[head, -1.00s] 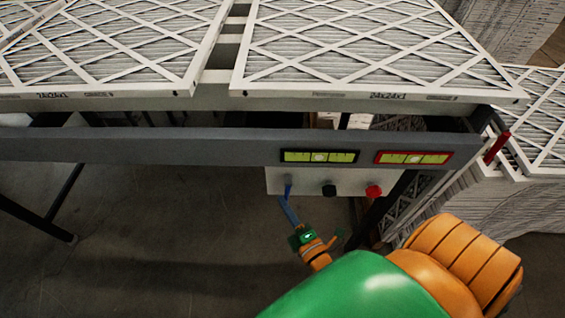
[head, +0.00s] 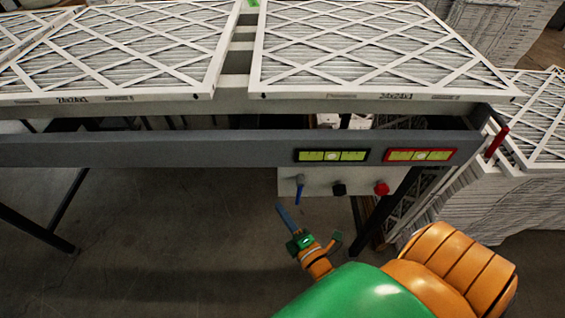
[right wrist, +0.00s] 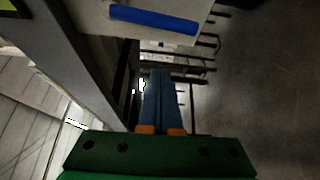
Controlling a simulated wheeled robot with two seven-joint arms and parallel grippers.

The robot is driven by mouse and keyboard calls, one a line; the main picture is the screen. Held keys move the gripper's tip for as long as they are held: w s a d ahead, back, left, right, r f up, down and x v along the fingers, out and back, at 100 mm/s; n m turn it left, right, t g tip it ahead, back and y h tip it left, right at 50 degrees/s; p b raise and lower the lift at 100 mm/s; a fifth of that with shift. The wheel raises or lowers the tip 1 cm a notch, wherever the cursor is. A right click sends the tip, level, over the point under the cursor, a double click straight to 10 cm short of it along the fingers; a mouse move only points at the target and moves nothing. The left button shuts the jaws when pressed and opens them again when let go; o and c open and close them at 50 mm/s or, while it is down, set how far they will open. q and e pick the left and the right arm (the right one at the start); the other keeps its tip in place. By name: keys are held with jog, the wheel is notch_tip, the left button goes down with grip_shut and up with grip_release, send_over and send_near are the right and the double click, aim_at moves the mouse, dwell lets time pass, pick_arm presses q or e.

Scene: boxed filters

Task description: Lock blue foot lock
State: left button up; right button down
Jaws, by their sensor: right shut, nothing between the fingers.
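The blue foot lock (head: 299,188) is a short blue lever on the white panel below the grey rail. It hangs nearly straight down in the head view. In the right wrist view the blue lever (right wrist: 152,20) lies across the top of the picture, in front of the pale panel. My right gripper (head: 282,210) is below and slightly left of the lever, apart from it. Its blue fingers (right wrist: 160,100) are together with nothing between them. My left gripper is not in view.
A black knob (head: 339,189) and a red knob (head: 381,188) sit right of the lever. Above are a black-framed level (head: 331,155) and a red-framed level (head: 420,155). Filters (head: 370,45) cover the table top. Dark table legs (head: 385,215) stand nearby; floor (head: 170,240) at left is clear.

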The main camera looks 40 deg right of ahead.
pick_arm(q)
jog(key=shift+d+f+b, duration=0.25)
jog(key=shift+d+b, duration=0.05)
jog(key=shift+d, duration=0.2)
pick_arm(e)
jog(key=s, duration=0.9)
jog(key=shift+d+f, duration=0.15)
jog(key=shift+f, duration=0.05)
jog(key=shift+s, duration=0.1)
jog(key=s+a+f+m+g+y+p, duration=0.1)
jog(key=s+a+f+m+g+p, duration=0.2)
jog(key=f, duration=0.4)
jog(key=s+a+f+m+g+y, duration=0.1)
jog(key=s+f+m+g, duration=0.1)
jog(key=f+m+g, duration=0.35)
pick_arm(q)
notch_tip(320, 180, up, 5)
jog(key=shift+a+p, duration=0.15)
jog(key=shift+p, duration=0.8)
pick_arm(e)
jog(key=s+d+f+m+g, duration=0.1)
jog(key=s+f+m+g, duration=0.2)
jog(key=s, duration=0.3)
jog(key=s+d+f+m+g, duration=0.1)
jog(key=s+f+m+g, duration=0.2)
jog(key=s, duration=0.4)
jog(key=shift+f+m+g+h, duration=0.35)
jog(key=shift+f+g+h, duration=0.1)
jog(key=shift+g, duration=0.7)
